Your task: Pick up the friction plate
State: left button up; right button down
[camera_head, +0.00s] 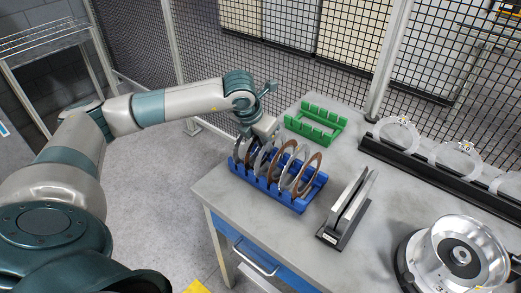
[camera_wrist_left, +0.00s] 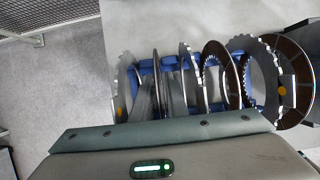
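A blue rack (camera_head: 299,206) on the table holds a row of upright round plates, brown friction plates and grey toothed plates. A brown friction plate (camera_head: 306,174) stands near the rack's right end, and it shows large in the left wrist view (camera_wrist_left: 291,82). My left gripper (camera_head: 254,148) is down over the left part of the row. In the left wrist view its fingers (camera_wrist_left: 160,98) reach in among the plates, around or beside a thin plate seen edge-on (camera_wrist_left: 156,70). Whether they touch it is not clear. My right gripper is not in view.
A green empty rack (camera_head: 316,123) stands behind the blue one. A dark stand with upright grey plates (camera_head: 348,205) is to the right. A metal drum (camera_head: 468,250) sits at front right. A black rail (camera_head: 425,163) holds clear rings. Mesh fencing is behind.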

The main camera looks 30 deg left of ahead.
pick_arm(q)
grip_shut()
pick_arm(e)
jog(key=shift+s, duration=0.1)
